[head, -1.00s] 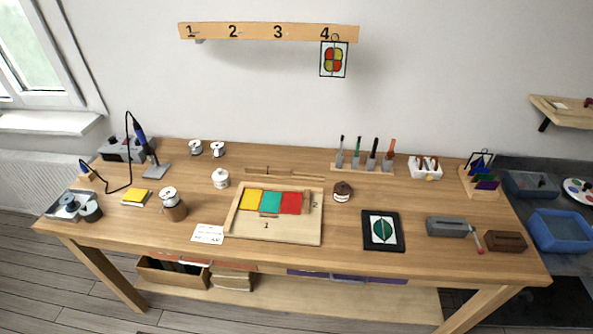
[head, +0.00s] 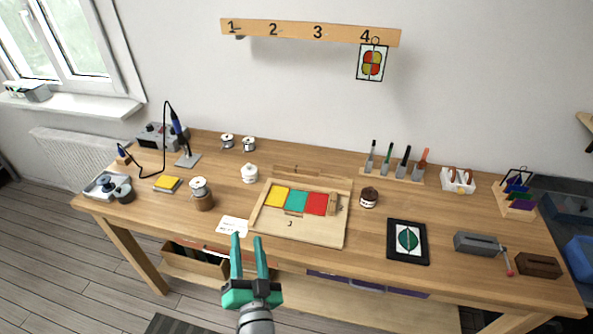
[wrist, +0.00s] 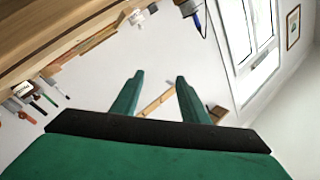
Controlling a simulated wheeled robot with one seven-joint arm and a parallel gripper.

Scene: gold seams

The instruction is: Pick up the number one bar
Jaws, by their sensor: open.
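A light wooden assembly board (head: 270,232) lies mid-table with yellow (head: 277,196), teal (head: 297,201) and red (head: 316,204) tiles in a row. A long thin wooden bar (head: 297,171) lies behind the board. A short wooden bar (head: 333,204) sits right of the red tile, and a small wooden piece (head: 293,213) lies in front of the teal one. The bars' numbers are too small to read now.
A white card (head: 233,226) lies left of the board. A brown jar (head: 369,197) and a framed leaf panel (head: 407,241) are to the right. A spool (head: 202,195) and soldering iron (head: 177,125) are left. A numbered rail (head: 310,33) hangs on the wall.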

